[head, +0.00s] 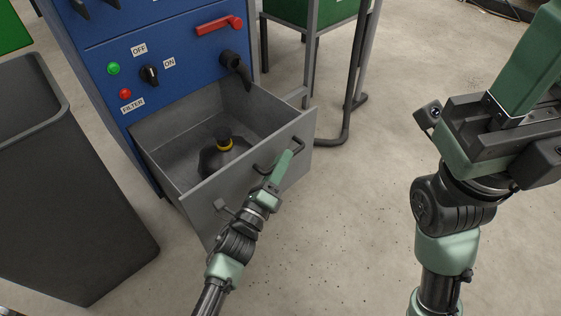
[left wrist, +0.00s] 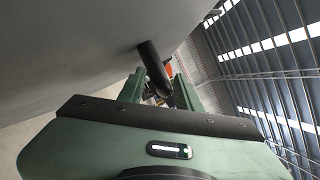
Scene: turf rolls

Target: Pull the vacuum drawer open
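The grey vacuum drawer (head: 217,183) stands well out from the blue machine (head: 168,52), with its open top showing. A black vessel with a yellow ring (head: 224,146) is inside it. The dark bar handle (head: 299,141) is on the drawer's front. My left gripper (head: 286,160) is at this handle and covers its middle. In the left wrist view the handle (left wrist: 152,62) shows between the two green fingers (left wrist: 160,85); I cannot tell whether they press on it. My right gripper (head: 525,65) is raised at the right, away from the drawer; its fingertips are out of frame.
A dark grey bin (head: 75,200) stands left of the drawer. A red lever (head: 219,25), a black hose (head: 236,67) and a switch (head: 149,74) are on the machine. A metal frame with a green box (head: 305,10) stands behind. The floor right of the drawer is clear.

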